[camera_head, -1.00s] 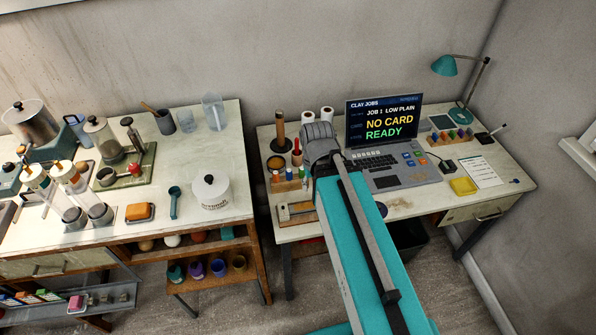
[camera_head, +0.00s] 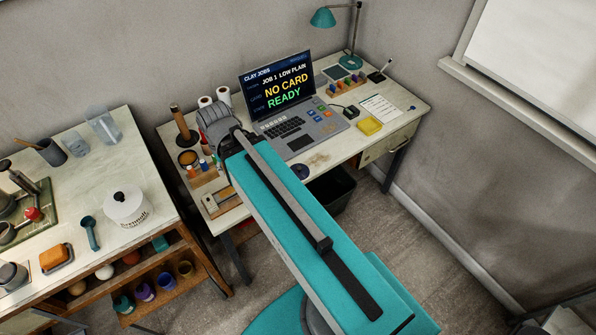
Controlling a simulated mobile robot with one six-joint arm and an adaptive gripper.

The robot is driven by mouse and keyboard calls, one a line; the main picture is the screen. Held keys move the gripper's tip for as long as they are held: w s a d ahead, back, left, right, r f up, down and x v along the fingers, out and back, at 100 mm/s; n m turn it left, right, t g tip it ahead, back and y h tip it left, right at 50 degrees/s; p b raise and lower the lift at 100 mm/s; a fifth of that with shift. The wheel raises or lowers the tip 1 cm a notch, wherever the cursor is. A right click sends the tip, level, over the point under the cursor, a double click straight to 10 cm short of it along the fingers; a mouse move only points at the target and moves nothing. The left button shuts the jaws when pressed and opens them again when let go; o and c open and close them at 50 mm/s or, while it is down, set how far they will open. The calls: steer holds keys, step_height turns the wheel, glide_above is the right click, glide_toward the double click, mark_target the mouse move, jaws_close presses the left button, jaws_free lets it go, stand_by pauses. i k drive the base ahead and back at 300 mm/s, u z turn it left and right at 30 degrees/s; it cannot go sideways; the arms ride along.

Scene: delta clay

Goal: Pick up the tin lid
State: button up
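I cannot surely tell which thing is the tin lid. A small dark round disc (camera_head: 301,171) lies near the front edge of the right desk, just right of my teal arm, and may be it. A round dark-rimmed tin (camera_head: 188,158) with orange-brown contents stands open at the desk's left side. A white round pot (camera_head: 127,205) with a black-knobbed top stands on the left table. My arm reaches over the right desk and ends in view at a grey joint by the laptop's left side. My gripper does not show.
The laptop (camera_head: 292,100) stands open on the right desk (camera_head: 333,155), reading "NO CARD READY". A dark bin (camera_head: 334,190) is under the desk. Open floor lies at the right.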

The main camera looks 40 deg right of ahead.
mark_target(300, 170)
steer(key=k, duration=1.35)
steer(key=z, duration=0.1)
steer(key=i, duration=0.95)
steer(key=z, duration=0.5)
